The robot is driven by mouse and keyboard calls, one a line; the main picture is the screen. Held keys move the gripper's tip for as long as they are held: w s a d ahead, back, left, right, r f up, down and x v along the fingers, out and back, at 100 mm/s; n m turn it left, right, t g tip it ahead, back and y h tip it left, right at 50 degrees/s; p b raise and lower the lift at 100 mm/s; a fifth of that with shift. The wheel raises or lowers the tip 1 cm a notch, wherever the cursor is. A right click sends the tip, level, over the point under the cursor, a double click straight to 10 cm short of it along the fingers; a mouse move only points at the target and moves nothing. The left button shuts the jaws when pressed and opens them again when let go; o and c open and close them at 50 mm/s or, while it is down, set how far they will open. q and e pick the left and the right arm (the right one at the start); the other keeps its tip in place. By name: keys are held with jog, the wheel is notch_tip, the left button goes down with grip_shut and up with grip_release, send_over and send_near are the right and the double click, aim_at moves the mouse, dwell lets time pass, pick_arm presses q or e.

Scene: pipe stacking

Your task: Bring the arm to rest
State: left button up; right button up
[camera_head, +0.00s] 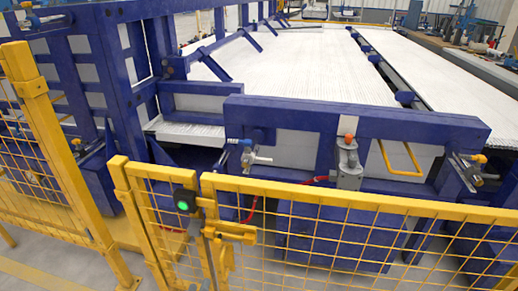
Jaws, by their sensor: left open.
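Neither of my arms or grippers can be made out in the head view. Long white pipes (290,62) lie side by side in a wide flat layer inside a blue steel frame (400,122). A second layer of white pipes (440,65) lies to the right, beyond a dark gap. No pipe is seen held or lifted.
A yellow mesh fence (370,205) runs across the front, with a thick yellow post (45,130) at left. A black box with a green light (184,205) sits by the gate latch (232,231). A grey device with an orange top (348,165) is on the frame.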

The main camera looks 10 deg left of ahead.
pick_arm(q)
jog(key=s+a+f+m+g+p, duration=0.15)
jog(key=s+f+g, duration=0.3)
jog(key=f, duration=0.45)
jog(key=s+a+f+m+g+p, duration=0.1)
jog(key=s+f+m+g+p, duration=0.15)
jog(key=s+f, duration=0.5)
jog(key=s+a+f+m+g+p, duration=0.2)
jog(key=s+f+g, duration=0.3)
jog(key=s, duration=0.7)
jog(key=s+a+f+m+g+p, duration=0.2)
jog(key=s+f+g, duration=0.2)
jog(key=s+f, duration=0.3)
jog(key=s, duration=0.5)
jog(key=shift+a+f+g+y+p, duration=0.15)
jog(key=shift+a+g+y+p, duration=0.15)
jog(key=shift+g+p, duration=0.1)
jog(key=shift+c, duration=0.4)
